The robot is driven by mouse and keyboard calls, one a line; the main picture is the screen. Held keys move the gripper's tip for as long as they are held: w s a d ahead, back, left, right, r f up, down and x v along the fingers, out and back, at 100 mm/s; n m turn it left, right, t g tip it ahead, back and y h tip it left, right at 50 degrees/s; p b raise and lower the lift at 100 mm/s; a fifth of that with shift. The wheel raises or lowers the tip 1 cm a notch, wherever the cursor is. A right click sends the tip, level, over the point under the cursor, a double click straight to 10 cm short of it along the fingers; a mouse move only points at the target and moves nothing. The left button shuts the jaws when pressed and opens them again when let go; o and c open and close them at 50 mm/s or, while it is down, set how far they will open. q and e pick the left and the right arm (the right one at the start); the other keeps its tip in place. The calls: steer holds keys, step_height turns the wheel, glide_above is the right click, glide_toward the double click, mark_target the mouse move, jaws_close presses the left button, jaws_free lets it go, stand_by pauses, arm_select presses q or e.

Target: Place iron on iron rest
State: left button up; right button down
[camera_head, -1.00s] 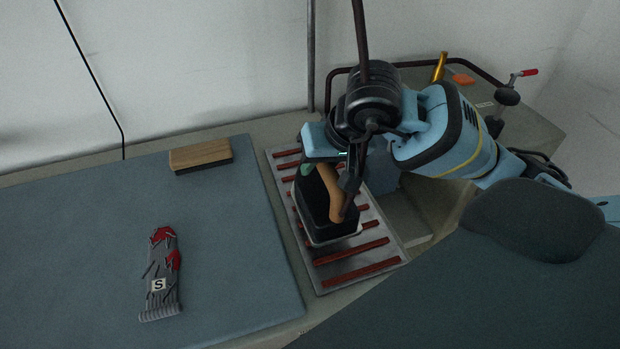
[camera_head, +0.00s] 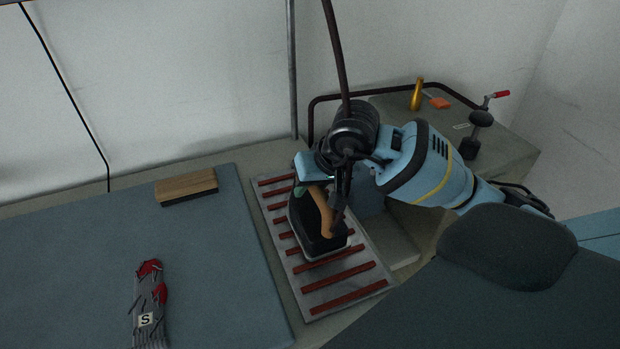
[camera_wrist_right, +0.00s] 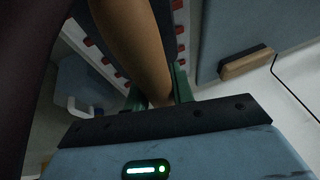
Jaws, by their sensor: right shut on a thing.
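The iron (camera_head: 318,238) is black with a tan handle and shows in the head view at the middle. It is over the iron rest (camera_head: 352,283), a grey metal plate with several red bars. It looks flat on the bars, but I cannot tell for sure that it touches them. My right gripper (camera_head: 328,198) is shut on the iron's handle, and its arm hides part of the rest's far right side. In the right wrist view the tan handle (camera_wrist_right: 138,45) runs between the green fingers (camera_wrist_right: 160,98). My left gripper is out of view.
A blue-grey mat (camera_head: 210,265) lies left of the rest, with a wooden block (camera_head: 187,186) and a grey-red piece labelled S (camera_head: 148,305). A dark hose (camera_head: 338,60) rises above my right wrist. A side table (camera_head: 505,160) at the right holds a gold item (camera_head: 416,95).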

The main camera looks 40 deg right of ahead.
steer(key=shift+w, duration=0.1)
steer(key=shift+f, duration=0.25)
steer(key=c, duration=1.2)
jaws_free()
steer(key=shift+f, duration=0.15)
steer(key=shift+s+r, duration=0.2)
steer(key=shift+r, duration=0.15)
steer(key=v, duration=1.1)
steer(key=shift+s+r, duration=0.15)
steer(key=shift+r, duration=0.1)
